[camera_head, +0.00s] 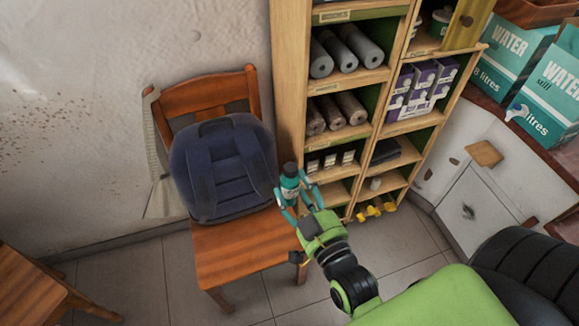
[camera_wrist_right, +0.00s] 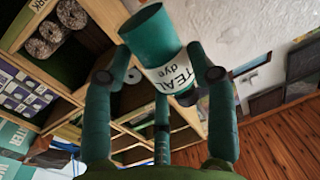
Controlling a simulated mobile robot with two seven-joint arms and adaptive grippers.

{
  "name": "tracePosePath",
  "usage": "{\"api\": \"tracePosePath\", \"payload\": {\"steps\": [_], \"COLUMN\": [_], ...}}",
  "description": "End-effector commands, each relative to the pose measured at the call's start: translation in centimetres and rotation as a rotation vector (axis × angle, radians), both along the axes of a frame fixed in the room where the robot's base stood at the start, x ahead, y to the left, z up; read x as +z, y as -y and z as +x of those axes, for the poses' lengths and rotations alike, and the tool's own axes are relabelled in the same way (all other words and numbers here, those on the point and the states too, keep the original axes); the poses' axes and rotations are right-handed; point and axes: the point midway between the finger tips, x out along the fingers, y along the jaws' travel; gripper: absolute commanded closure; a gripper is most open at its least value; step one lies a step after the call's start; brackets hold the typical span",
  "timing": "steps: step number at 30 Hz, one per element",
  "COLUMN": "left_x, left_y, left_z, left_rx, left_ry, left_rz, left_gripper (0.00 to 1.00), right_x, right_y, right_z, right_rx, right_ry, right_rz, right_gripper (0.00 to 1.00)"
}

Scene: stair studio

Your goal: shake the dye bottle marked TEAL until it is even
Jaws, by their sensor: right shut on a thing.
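The teal dye bottle (camera_head: 289,186) is held up in front of the shelf, near the right edge of the wooden chair. In the right wrist view the bottle (camera_wrist_right: 160,45) shows a white label reading TEAL dye, and it looks tilted there. My right gripper (camera_head: 293,195) has its teal fingers closed around the bottle. In the wrist view the fingers of the right gripper (camera_wrist_right: 165,80) press on its sides. The liquid inside cannot be seen. My left gripper is not in view.
A wooden chair (camera_head: 235,250) bears a dark blue backpack (camera_head: 222,165). A wooden shelf (camera_head: 290,90) with grey rolls and boxes stands behind the gripper. Teal water cartons (camera_head: 508,50) stand on a counter at the right. Tiled floor (camera_head: 400,245) is clear below.

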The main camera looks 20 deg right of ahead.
Motion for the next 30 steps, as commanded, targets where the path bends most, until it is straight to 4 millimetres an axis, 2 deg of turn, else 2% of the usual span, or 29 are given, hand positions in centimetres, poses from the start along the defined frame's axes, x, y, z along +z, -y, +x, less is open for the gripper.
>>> {"api": "tracePosePath", "payload": {"steps": [1,3,4,5,9,11,12,13,15,18,20,22,25,27,29,30], "left_x": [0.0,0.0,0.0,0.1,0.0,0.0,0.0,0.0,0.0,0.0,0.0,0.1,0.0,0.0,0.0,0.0], "left_y": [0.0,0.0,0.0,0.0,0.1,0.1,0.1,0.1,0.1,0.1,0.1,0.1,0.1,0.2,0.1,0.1], "left_z": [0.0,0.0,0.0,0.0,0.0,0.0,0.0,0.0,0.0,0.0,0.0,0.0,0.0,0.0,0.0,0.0], "left_rx": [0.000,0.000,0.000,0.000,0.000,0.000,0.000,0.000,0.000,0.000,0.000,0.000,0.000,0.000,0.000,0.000], "left_ry": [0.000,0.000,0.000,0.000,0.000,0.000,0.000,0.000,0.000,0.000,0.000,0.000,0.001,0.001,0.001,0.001], "left_rz": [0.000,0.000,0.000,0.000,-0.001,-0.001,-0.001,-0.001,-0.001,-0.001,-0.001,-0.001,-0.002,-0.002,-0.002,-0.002], "left_gripper": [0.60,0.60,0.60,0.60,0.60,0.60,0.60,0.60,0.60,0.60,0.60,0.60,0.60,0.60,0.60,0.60], "right_x": [-2.7,-4.4,-4.3,-3.5,4.2,6.1,6.1,5.1,0.7,-3.7,-4.4,-1.9,3.7,6.1,5.5,3.2], "right_y": [0.0,0.0,0.0,0.0,0.1,0.0,0.0,0.0,0.0,0.0,0.0,0.1,0.1,0.0,0.0,0.0], "right_z": [0.1,0.2,0.2,0.2,0.1,0.1,0.1,0.1,0.1,0.2,0.2,0.2,0.1,0.1,0.1,0.1], "right_rx": [0.000,0.000,-0.001,-0.002,-0.003,-0.003,-0.002,0.000,0.002,0.000,-0.001,-0.002,-0.004,-0.003,-0.001,0.001], "right_ry": [-0.001,0.009,0.014,0.020,0.029,0.022,0.014,0.006,-0.007,0.004,0.013,0.025,0.030,0.022,0.009,-0.004], "right_rz": [-0.001,0.001,0.002,0.003,0.004,0.004,0.003,0.001,-0.002,0.000,0.002,0.003,0.004,0.004,0.002,0.000], "right_gripper": [0.82,0.82,0.82,0.82,0.82,0.82,0.82,0.82,0.82,0.82,0.82,0.82,0.82,0.82,0.82,0.82]}}
